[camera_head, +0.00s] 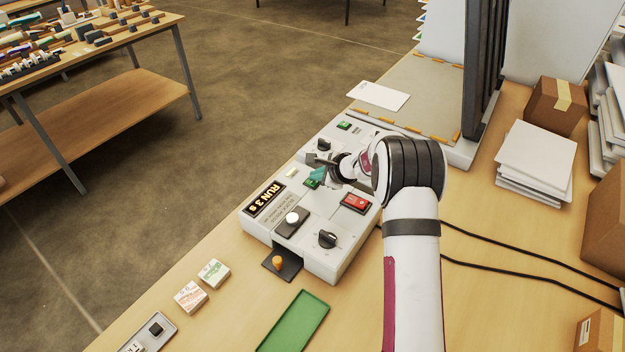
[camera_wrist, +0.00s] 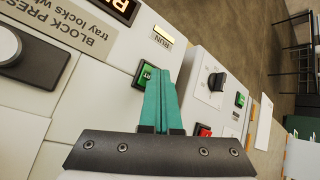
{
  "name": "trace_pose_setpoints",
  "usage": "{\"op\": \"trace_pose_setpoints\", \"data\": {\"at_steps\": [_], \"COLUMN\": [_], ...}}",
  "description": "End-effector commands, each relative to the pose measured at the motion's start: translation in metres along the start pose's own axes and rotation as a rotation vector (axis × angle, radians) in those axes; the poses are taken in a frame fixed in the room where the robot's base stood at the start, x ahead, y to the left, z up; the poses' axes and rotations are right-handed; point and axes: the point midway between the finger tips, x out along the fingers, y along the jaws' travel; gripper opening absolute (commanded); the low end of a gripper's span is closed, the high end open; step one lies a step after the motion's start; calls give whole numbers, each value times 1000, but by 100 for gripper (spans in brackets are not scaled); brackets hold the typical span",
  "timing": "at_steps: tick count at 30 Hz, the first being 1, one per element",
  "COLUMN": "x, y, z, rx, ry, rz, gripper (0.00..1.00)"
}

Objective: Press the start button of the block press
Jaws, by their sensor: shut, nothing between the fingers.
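The block press (camera_head: 338,262) is a pale grey box on the wooden table, with a display (camera_head: 265,199) reading "RUN 3 s". Its green button (camera_head: 311,183) sits on the top face, partly hidden by my gripper; it also shows in the wrist view (camera_wrist: 143,77). My gripper (camera_head: 319,174) has teal fingers, shut together and empty. In the wrist view the fingertips (camera_wrist: 160,72) are right over the green button's edge; I cannot tell whether they touch it. A RUN lamp (camera_wrist: 163,35) beside the display glows pale yellow.
The press also has a red button (camera_head: 355,203), a black knob (camera_head: 327,240), a white round knob (camera_head: 292,218) and a tray with an orange piece (camera_head: 278,262). Another control panel with a green button (camera_head: 344,125) adjoins behind. A green tray (camera_head: 293,322) lies in front.

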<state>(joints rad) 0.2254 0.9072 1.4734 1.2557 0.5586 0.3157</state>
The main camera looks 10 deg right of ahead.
Motion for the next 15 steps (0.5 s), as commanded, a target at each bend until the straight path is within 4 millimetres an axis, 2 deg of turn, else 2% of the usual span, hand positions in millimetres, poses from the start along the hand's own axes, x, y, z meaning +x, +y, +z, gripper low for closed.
{"op": "trace_pose_setpoints", "data": {"at_steps": [15], "x": [-5], "y": [-4], "z": [3], "rx": [-1], "ry": [0], "rz": [-1], "gripper": [0]}}
